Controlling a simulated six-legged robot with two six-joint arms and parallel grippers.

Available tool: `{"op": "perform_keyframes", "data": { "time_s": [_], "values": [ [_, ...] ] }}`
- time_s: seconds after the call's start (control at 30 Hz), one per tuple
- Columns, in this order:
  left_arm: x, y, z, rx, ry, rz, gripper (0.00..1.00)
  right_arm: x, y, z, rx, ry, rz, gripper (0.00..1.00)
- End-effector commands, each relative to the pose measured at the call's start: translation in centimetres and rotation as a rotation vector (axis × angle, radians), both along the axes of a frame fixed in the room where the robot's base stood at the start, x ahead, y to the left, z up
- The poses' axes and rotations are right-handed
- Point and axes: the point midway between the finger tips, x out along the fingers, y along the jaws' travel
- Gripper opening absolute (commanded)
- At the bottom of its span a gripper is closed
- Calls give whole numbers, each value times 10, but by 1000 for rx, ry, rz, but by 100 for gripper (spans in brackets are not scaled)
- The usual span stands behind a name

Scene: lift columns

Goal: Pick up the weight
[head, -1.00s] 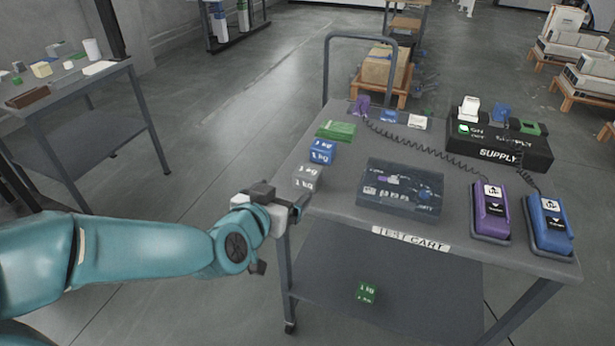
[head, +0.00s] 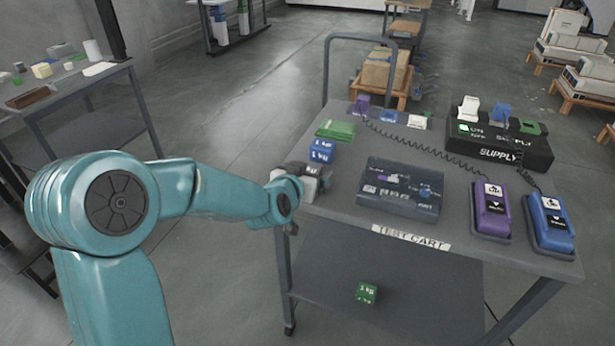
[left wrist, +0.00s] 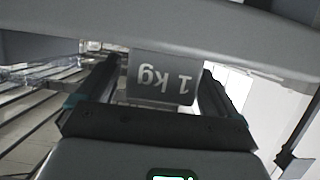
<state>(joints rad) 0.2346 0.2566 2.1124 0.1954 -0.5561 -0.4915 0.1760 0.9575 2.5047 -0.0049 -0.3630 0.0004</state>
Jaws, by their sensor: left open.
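A grey weight marked "1 kg" (left wrist: 164,79) shows in the left wrist view between the two fingers of my left gripper (left wrist: 150,88). In the head view the left gripper (head: 322,178) is at the cart's left edge and mostly covers this grey weight. The jaws are open around the weight; contact cannot be told. A blue weight (head: 321,151) marked "1 kg" stands just behind it on the test cart (head: 345,205). A green weight (head: 366,292) marked "1 kg" sits on the cart's lower shelf. My right gripper is not in view.
A dark panel box (head: 400,190) lies right of the gripper. A black supply box (head: 498,148), a purple device (head: 492,212) and a blue device (head: 549,224) stand farther right. A green block (head: 336,130) lies behind the blue weight. A side table (head: 75,85) stands at left.

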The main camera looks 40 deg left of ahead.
Motion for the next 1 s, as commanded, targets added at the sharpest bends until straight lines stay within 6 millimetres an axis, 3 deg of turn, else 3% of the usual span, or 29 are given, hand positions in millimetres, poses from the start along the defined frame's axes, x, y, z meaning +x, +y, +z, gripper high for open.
{"op": "perform_keyframes", "data": {
  "time_s": [0.13, 0.4, 0.43, 0.77, 1.0],
  "values": [
    [0, 0, 0, 0, 0, 0, 94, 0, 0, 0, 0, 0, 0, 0],
    [-1, 0, 0, 0, 0, 0, 6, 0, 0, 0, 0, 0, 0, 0],
    [-1, 0, 0, 0, 0, 0, 0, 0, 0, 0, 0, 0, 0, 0],
    [0, 1, 7, 3, -9, 2, 0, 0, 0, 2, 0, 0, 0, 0],
    [0, 0, 35, 4, -11, 2, 0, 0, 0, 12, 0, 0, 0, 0]
  ]
}}
